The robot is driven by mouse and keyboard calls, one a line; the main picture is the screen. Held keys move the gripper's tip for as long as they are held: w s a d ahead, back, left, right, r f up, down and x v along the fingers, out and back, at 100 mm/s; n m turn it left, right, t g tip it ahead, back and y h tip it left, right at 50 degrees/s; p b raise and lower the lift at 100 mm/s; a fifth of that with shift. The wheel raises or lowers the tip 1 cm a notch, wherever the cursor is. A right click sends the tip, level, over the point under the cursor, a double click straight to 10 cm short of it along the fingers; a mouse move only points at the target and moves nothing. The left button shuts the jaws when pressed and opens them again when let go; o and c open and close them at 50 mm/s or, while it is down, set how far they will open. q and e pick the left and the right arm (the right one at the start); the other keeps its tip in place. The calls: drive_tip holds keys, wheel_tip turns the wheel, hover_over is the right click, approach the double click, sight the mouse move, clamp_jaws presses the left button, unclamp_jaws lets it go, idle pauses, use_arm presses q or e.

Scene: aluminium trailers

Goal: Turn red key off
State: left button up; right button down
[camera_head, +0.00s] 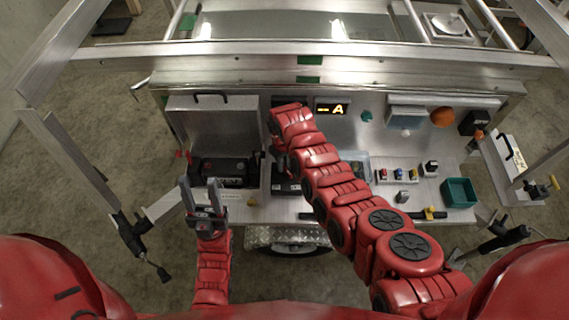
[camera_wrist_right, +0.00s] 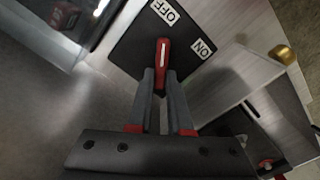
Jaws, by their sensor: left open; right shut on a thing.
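The red key (camera_wrist_right: 163,51) shows in the right wrist view on a black plate (camera_wrist_right: 130,48). The plate has an OFF label (camera_wrist_right: 164,11) and an ON label (camera_wrist_right: 203,49). The key's white line points up in the picture, nearer the OFF label. My right gripper (camera_wrist_right: 162,84) is shut on the key. In the head view my right arm covers most of that gripper and the key. My left gripper (camera_head: 205,203) is open and empty, in front of the workbench's left part.
A silver workbench (camera_head: 420,190) holds a teal bin (camera_head: 458,192), coloured buttons (camera_head: 397,174) and a small display (camera_head: 332,109) reading A. A black battery-like box (camera_head: 225,170) sits at the left. Trailer frame bars stand at both sides.

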drive_tip(key=shift+n, duration=0.6)
drive_tip(key=shift+a+n, duration=0.1)
drive_tip(key=shift+n, duration=0.2)
drive_tip(key=c, duration=0.8)
unclamp_jaws()
drive_tip(key=shift+c, duration=0.2)
